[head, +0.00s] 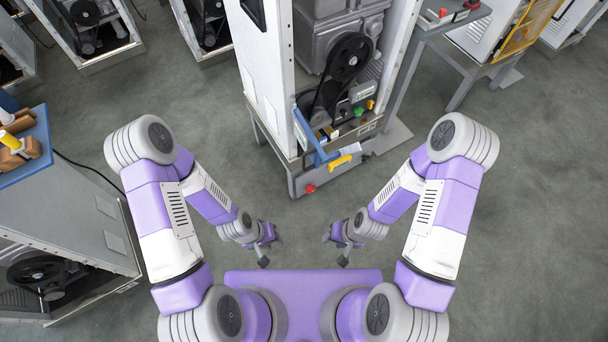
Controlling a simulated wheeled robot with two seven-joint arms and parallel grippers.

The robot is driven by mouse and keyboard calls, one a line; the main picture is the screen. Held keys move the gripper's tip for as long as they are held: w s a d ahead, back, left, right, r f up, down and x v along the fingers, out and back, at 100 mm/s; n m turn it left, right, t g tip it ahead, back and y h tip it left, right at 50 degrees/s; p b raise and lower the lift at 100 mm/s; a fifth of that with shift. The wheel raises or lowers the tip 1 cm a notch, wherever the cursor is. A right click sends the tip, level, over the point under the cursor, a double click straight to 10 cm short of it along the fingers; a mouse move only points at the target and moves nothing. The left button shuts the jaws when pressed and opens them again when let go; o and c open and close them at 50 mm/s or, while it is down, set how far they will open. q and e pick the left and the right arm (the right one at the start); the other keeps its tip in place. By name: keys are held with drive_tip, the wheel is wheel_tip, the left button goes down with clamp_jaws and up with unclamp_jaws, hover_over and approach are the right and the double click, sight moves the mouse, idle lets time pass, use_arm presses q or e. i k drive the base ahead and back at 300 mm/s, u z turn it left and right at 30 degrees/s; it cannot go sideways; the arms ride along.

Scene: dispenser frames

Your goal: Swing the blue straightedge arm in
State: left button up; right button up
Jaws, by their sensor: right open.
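The blue straightedge arm (309,137) is on the front of the white dispenser frame ahead of me. It sticks out from the left front edge of the frame, angled down toward the right. A yellow piece (340,161) shows close by its lower end; I cannot tell whether they are joined. My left gripper (263,258) and my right gripper (344,257) hang low in front of my body, well short of the blue arm and touching nothing. The right one is open and empty. The left one's fingers are too small to read.
The dispenser frame (277,90) has an exposed black pulley (348,57), coloured buttons and a red knob (310,188) low in front. Another machine with a blue top (40,150) stands at the left. A grey table (445,25) adjoins at right. Floor (220,130) between is clear.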

sight(307, 139)
drive_tip(key=u, duration=0.6)
drive_tip(key=k, duration=0.8)
drive_tip(key=z, duration=0.75)
drive_tip(key=i, duration=1)
